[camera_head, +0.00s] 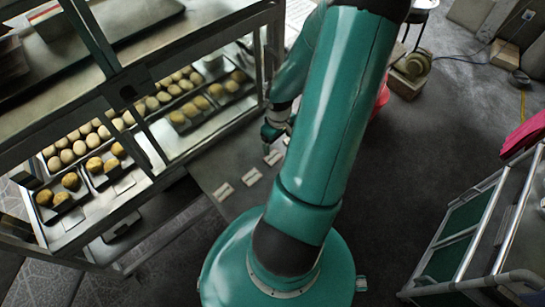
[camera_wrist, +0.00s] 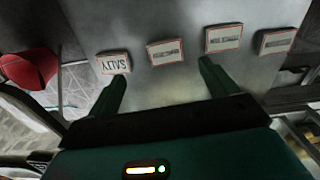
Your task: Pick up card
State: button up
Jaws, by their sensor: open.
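Several small white cards lie in a row on a grey metal surface (camera_head: 207,169), among them a front-left card (camera_head: 223,191), a middle card (camera_head: 251,176) and one nearer my gripper (camera_head: 273,158). In the wrist view the leftmost card (camera_wrist: 114,62) has upside-down lettering that looks like "SALTY". Beside it are a second card (camera_wrist: 165,52), a third (camera_wrist: 223,37) and a rightmost one (camera_wrist: 274,41), with print too small to read. My gripper (camera_wrist: 162,75) is open and empty. Its left fingertip is near the leftmost card and its right fingertip is below the third. In the head view my arm partly hides the gripper (camera_head: 274,131).
A glass display case (camera_head: 150,85) with trays of buns stands at the left, close to my gripper. A red object (camera_head: 382,97) stands behind my arm. A metal-railed cart (camera_head: 480,225) is at the right. Dark floor (camera_head: 415,150) between is clear.

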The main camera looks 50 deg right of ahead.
send_over(275, 158)
jog(key=f, duration=0.5)
jog(key=shift+s+d, duration=0.25)
jog(key=shift+s, duration=0.05)
jog(key=shift+w+a+f, duration=0.15)
jog(key=shift+f, duration=1.2)
jog(key=shift+w+a+f, duration=0.1)
jog(key=shift+a+f, duration=0.05)
jog(key=shift+f, duration=1.15)
jog(key=c, duration=1.1)
jog(key=shift+o, duration=0.2)
jog(key=shift+r, duration=0.25)
